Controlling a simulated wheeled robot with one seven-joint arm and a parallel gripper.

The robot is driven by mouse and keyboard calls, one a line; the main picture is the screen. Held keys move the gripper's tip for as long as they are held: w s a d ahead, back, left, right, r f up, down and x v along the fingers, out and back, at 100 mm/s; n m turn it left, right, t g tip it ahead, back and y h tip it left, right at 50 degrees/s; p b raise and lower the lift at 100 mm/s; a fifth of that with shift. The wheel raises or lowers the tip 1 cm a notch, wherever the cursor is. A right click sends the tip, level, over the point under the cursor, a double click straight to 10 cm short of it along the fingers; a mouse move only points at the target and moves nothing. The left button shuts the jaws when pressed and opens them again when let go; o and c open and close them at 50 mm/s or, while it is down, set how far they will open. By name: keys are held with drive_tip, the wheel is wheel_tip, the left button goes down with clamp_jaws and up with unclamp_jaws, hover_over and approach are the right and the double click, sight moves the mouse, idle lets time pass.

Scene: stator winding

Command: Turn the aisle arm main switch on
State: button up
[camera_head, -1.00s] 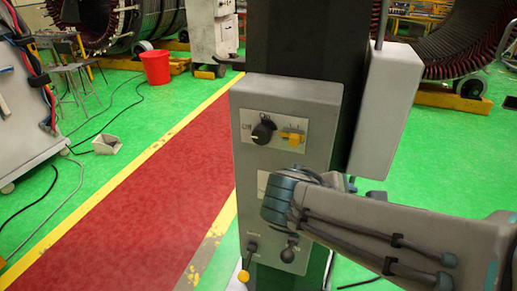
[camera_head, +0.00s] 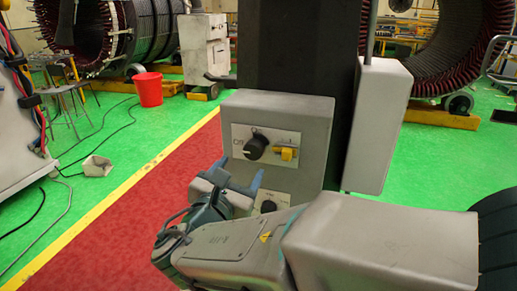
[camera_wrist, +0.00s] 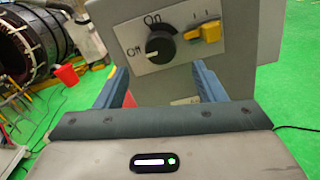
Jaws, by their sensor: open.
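The main switch is a black rotary knob (camera_head: 256,147) on a white plate, on the front of a grey control box (camera_head: 277,108). In the wrist view the knob (camera_wrist: 160,46) has an "Off" label at its left and an "On" label above. Its pale pointer mark faces left, towards "Off". A yellow switch (camera_head: 286,153) sits right of the knob. My gripper (camera_head: 239,172) is open and empty, just below and in front of the knob. In the wrist view its two blue fingers (camera_wrist: 160,85) stand apart, below the knob and not touching it.
A second black knob (camera_head: 268,206) is lower on the box, partly hidden by my arm. A dark column stands behind the box, with a grey cabinet (camera_head: 378,125) at its right. A red bucket (camera_head: 149,89) stands on the green floor. The red aisle at left is clear.

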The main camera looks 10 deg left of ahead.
sight(252, 153)
drive_tip(key=w, duration=0.5)
drive_tip(key=w+p, duration=0.1)
drive_tip(key=w, duration=0.1)
drive_tip(key=shift+w+d, duration=0.2)
drive_tip(key=shift+d, duration=0.1)
drive_tip(key=c, duration=1)
